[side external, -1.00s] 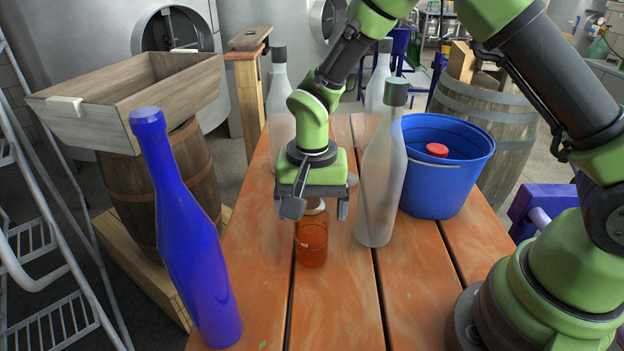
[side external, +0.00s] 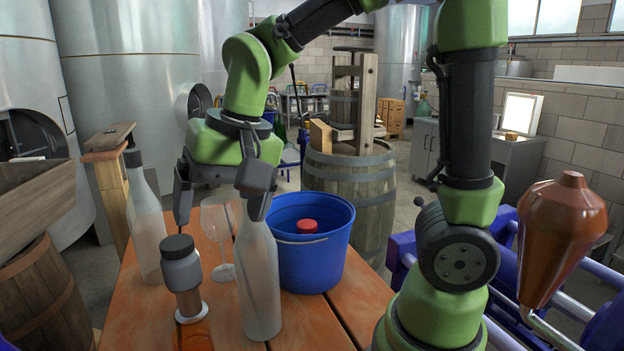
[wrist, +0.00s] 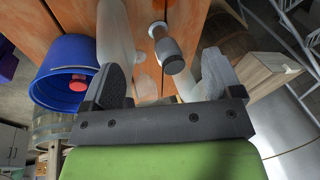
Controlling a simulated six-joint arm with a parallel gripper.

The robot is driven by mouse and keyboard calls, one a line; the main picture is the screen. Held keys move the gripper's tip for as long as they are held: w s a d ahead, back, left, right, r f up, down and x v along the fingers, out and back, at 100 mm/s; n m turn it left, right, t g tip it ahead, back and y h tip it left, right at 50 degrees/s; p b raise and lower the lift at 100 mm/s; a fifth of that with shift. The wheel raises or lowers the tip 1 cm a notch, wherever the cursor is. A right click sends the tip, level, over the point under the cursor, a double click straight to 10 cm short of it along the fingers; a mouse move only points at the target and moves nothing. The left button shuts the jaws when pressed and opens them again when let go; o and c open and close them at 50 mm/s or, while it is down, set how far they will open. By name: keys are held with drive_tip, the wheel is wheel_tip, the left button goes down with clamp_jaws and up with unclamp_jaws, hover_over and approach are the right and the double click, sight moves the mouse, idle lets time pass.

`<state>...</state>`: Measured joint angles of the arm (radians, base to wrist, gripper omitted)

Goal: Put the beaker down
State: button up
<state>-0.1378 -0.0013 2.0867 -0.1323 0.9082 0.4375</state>
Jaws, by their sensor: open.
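My gripper (side external: 222,208) is open and empty. It is raised above the table, behind the beaker and apart from it. In the wrist view my gripper's open fingers (wrist: 165,80) have nothing held between them. I cannot make out the beaker in the wrist view.
A clear wine glass (side external: 222,245) and frosted bottles (side external: 258,280) (side external: 147,235) stand close around my gripper. A blue bucket (side external: 312,262) with a red-capped thing (side external: 307,226) inside is to the right.

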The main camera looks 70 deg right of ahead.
drive_tip(key=s+d+r+n+t, duration=0.2)
drive_tip(key=s+r+n+t, duration=0.1)
drive_tip(key=s, duration=0.8)
drive_tip(key=shift+r+t+y, duration=0.3)
drive_tip(key=shift+r+t, duration=0.2)
drive_tip(key=shift+r, duration=0.05)
